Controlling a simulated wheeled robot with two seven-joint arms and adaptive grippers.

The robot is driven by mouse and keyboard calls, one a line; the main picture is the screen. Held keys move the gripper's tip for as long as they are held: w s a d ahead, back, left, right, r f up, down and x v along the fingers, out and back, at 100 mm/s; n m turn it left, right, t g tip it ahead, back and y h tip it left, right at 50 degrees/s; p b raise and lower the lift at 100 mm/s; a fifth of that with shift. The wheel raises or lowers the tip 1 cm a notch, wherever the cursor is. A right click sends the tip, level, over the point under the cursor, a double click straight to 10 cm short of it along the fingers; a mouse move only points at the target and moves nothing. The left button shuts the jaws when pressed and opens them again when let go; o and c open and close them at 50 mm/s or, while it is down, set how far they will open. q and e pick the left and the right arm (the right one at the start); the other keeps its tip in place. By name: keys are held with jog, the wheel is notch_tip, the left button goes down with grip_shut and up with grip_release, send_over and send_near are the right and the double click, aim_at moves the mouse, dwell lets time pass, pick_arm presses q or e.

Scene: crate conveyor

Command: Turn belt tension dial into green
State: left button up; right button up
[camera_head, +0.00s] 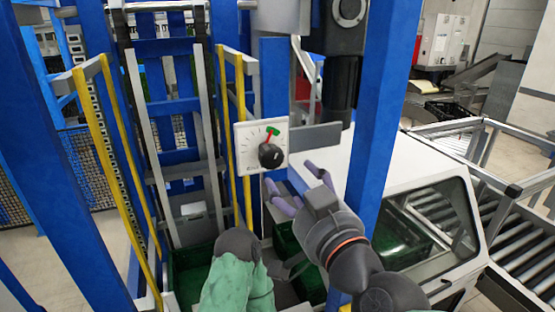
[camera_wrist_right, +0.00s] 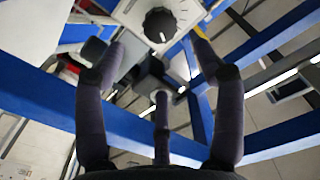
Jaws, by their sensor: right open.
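The dial is a black round knob (camera_head: 270,156) on a pale square plate (camera_head: 245,134) with tick marks. A small green mark and a red mark show just above the knob; I cannot tell exactly where the pointer stands. In the right wrist view the knob (camera_wrist_right: 160,25) is at the top centre, beyond the fingertips. My right gripper (camera_head: 289,186) is open and empty, below and right of the knob, with its fingers apart from it. Its three spread fingers also show in the right wrist view (camera_wrist_right: 158,60).
A blue post (camera_head: 375,120) stands right of the dial. Yellow rails (camera_head: 105,170) and a blue lift frame are at left. A white-framed clear cover (camera_head: 425,165) and a roller conveyor (camera_head: 525,250) are at right. A green-and-dark shape (camera_head: 238,285) is at the bottom centre.

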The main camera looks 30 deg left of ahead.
aim_at(274, 160)
jog(key=x, duration=1)
jog(key=shift+w+a, duration=0.25)
jog(key=shift+w, duration=0.05)
jog(key=c, duration=1.1)
